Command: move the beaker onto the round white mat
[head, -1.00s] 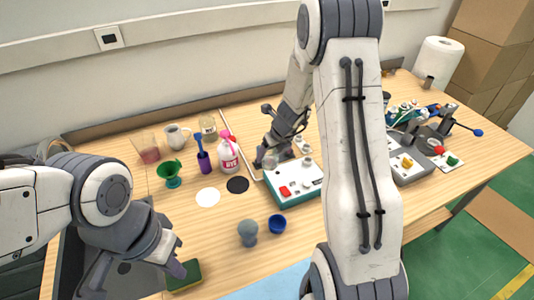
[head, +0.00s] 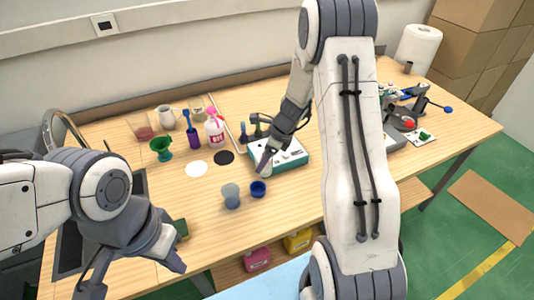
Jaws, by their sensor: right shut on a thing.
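The round white mat (head: 196,169) lies bare on the table, left of a round black mat (head: 224,158). My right gripper (head: 264,167) is at the front left part of a teal-sided box (head: 285,155) with a white top, right of both mats. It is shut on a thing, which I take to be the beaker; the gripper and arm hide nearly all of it. My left gripper (head: 132,276) is open and empty at the table's front left, near a green sponge (head: 181,229).
A grey-blue cup (head: 231,197) and a blue cup (head: 258,189) stand in front of the mats. Behind are a green cup (head: 161,149), a purple holder (head: 193,138), a pink-topped bottle (head: 214,129), a glass with pink contents (head: 142,130) and a white mug (head: 166,117).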

